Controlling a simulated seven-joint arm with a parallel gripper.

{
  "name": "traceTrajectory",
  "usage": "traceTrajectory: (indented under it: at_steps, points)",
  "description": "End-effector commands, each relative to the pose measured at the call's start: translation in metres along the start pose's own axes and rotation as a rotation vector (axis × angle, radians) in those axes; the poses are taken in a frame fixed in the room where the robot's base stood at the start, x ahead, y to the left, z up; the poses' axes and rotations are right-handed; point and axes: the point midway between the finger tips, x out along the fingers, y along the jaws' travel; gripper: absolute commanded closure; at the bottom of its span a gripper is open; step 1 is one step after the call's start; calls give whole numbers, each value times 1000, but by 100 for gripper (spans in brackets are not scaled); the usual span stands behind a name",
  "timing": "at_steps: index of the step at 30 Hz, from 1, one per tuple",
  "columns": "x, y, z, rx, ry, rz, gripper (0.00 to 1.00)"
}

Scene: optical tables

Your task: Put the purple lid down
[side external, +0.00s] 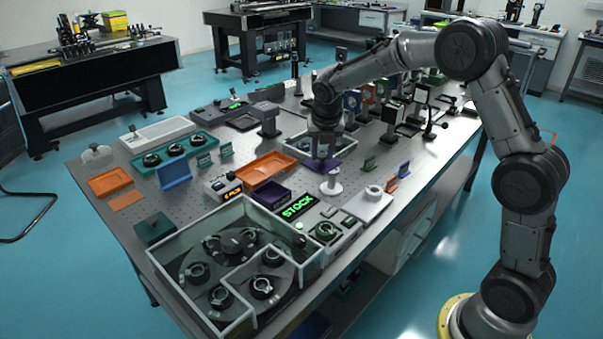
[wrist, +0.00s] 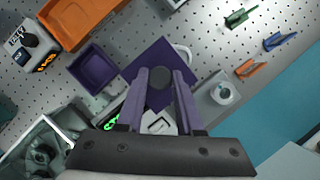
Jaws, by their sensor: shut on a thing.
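The purple lid (side external: 320,165) is a flat square plate. In the wrist view the lid (wrist: 146,69) has a round dark knob (wrist: 162,73) at its middle, between my two fingers. My gripper (side external: 321,153) points down and is shut on the lid's knob; in the wrist view my gripper (wrist: 164,75) covers part of the plate. A small open purple box (side external: 275,194) stands on the table to the lower left of the lid; it also shows in the wrist view (wrist: 94,69). The lid is apart from this box.
A white round stand (side external: 331,187) is just below the lid in the side view. An orange tray (side external: 266,170) lies left, a green STOCK display (side external: 298,206) in front, and a clear-walled enclosure (side external: 300,257) nearer. A white block (side external: 370,206) stands to the right.

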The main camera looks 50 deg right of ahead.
Motion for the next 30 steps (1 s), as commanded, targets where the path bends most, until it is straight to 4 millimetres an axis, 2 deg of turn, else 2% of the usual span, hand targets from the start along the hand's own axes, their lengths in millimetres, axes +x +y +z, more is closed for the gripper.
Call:
traceTrajectory:
  at_steps: [6,12,15,23,30]
  points:
    - [36,24,29,2,1,0,100]
    - [77,39,38,1,2,-2,100]
    - [90,44,42,1,0,0,100]
    - [106,50,45,1,0,0,100]
    - [133,50,34,0,1,-1,100]
